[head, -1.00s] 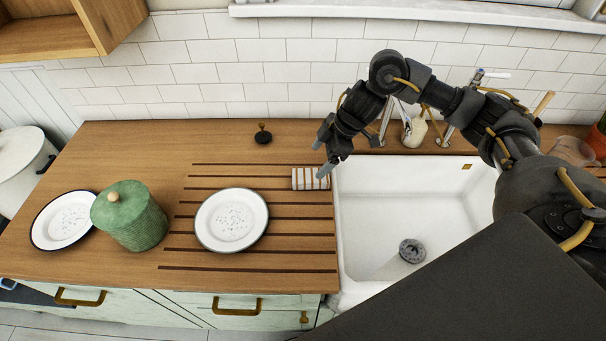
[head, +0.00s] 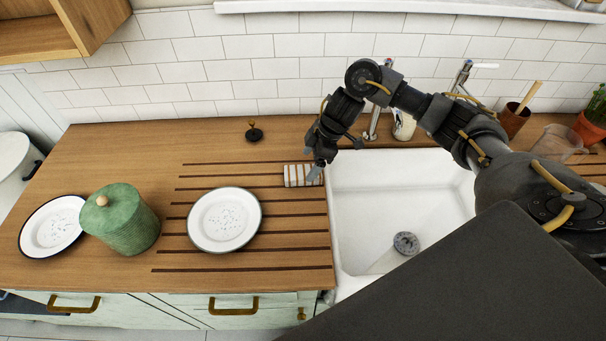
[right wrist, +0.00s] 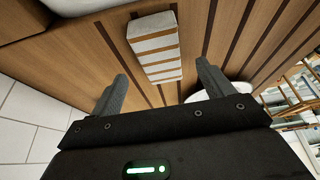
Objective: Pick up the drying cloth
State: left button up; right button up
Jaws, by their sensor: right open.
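The drying cloth (head: 298,175) is a small folded white cloth with orange-brown stripes. It lies on the grooved wooden counter just left of the sink. My right gripper (head: 317,170) is at the cloth's right end in the head view, its fingers partly overlapping it. In the right wrist view the cloth (right wrist: 156,48) lies beyond and between the two spread fingertips of the open gripper (right wrist: 163,78). Nothing is between the fingers that I can see. My left gripper is not in view.
A white sink (head: 395,190) lies right of the cloth. A speckled plate (head: 224,219), a green lidded jar (head: 122,222) and another plate (head: 52,228) stand to the left. A dark stopper (head: 254,133) sits behind. A tap (head: 372,125) and soap bottle (head: 404,126) stand behind the sink.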

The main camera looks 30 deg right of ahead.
aim_at(304, 171)
jog(key=p+x, duration=0.1)
jog(key=x, duration=0.3)
jog(key=shift+a+f, duration=0.1)
jog(key=shift+f, duration=0.15)
jog(key=c, duration=1.1)
jog(key=shift+o, duration=0.2)
jog(key=shift+r, duration=0.1)
